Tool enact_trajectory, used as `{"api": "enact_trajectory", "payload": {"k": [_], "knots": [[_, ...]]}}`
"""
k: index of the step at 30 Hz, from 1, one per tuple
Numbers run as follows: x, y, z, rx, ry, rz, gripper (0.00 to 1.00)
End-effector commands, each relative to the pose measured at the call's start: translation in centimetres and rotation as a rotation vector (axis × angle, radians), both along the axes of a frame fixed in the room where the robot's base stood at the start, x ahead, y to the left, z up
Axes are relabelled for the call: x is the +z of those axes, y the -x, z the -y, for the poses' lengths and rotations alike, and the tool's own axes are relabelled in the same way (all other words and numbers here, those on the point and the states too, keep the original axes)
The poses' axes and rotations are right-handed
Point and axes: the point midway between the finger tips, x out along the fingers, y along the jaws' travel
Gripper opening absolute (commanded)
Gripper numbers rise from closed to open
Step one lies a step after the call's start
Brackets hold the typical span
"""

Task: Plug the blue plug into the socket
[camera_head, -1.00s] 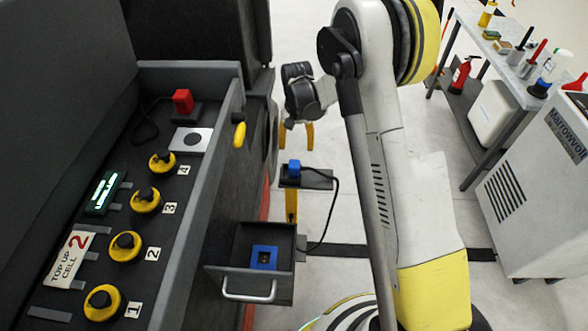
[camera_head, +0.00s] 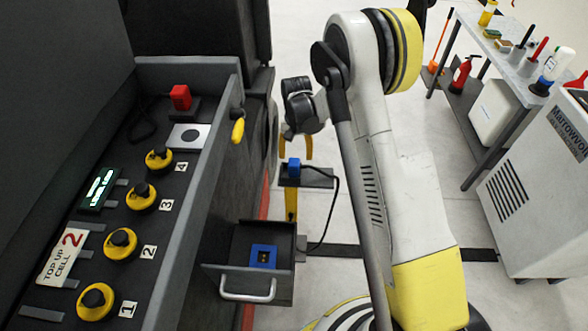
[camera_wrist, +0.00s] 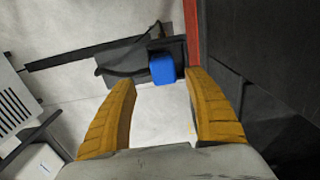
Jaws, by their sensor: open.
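The blue plug (camera_head: 294,167) stands on a small dark shelf (camera_head: 318,179), with a black cable running from it down to the right. The blue socket (camera_head: 263,257) sits in an open grey drawer below and to the left. My gripper (camera_head: 295,156) is open and empty, with its yellow fingers pointing down just above the plug. In the wrist view, the plug (camera_wrist: 162,68) shows between and beyond the open fingertips of my gripper (camera_wrist: 160,80). I see no contact with the plug. The socket is not seen in the wrist view.
A console with yellow-ringed knobs (camera_head: 121,243) and a red block (camera_head: 180,97) fills the left. Its grey side wall (camera_head: 200,190) stands close to the drawer, whose handle (camera_head: 248,296) juts forward. A workbench (camera_head: 510,55) and a white cabinet (camera_head: 545,185) stand at the right.

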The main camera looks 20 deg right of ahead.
Motion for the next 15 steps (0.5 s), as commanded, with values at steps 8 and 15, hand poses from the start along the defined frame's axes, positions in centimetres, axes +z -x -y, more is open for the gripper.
{"api": "enact_trajectory", "payload": {"k": [8,15], "knots": [[-1.5,0.0,-0.3,0.0,0.0,0.0,0.61],[-5.0,0.0,-0.6,0.0,0.0,0.0,0.61]]}}
